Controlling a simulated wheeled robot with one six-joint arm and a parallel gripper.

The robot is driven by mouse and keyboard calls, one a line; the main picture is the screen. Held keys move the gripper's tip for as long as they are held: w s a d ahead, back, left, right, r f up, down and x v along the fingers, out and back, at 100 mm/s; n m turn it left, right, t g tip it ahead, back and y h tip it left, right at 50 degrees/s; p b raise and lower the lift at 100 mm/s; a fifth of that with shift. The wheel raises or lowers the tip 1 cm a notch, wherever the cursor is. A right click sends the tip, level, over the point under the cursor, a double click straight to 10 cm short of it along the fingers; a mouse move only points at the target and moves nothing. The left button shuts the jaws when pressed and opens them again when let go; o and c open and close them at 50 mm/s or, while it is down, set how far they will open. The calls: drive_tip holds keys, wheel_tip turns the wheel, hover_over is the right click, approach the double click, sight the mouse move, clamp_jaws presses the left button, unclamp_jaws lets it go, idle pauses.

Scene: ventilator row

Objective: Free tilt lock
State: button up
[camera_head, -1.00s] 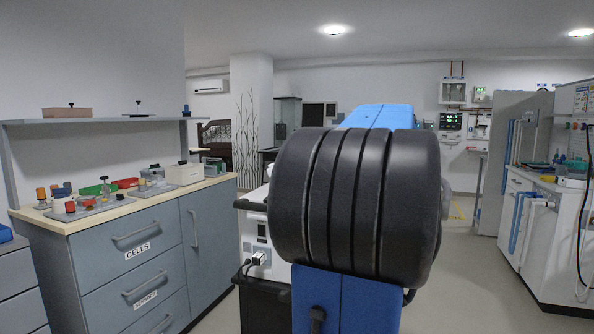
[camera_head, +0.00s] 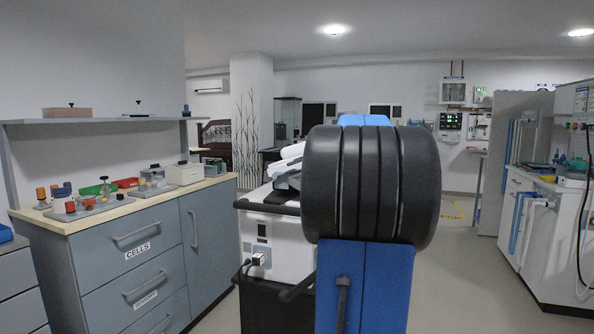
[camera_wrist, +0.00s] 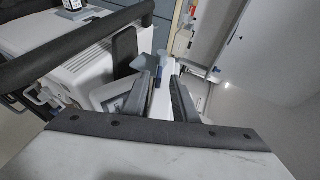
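In the wrist view my gripper (camera_wrist: 162,98) has its two grey fingers apart, with a gap between them. A small blue-grey knob or lever (camera_wrist: 142,62) shows just beyond the fingertips, near the left finger. I cannot tell whether it is the tilt lock or whether a finger touches it. The white ventilator (camera_wrist: 75,75) fills the left of that view, with a pale-framed panel (camera_wrist: 112,95) beside the left finger. In the head view the ventilator (camera_head: 283,238) stands partly behind my arm, which hides its right side and my gripper.
A dark handle bar (camera_wrist: 85,45) crosses the ventilator's side in the wrist view. On the left, a blue-grey cabinet (camera_head: 130,270) carries several small items. A white bench (camera_head: 548,235) stands on the right. The floor (camera_head: 455,275) between is clear.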

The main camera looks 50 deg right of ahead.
drive_tip(key=shift+c, duration=0.6)
clamp_jaws()
idle(0.8)
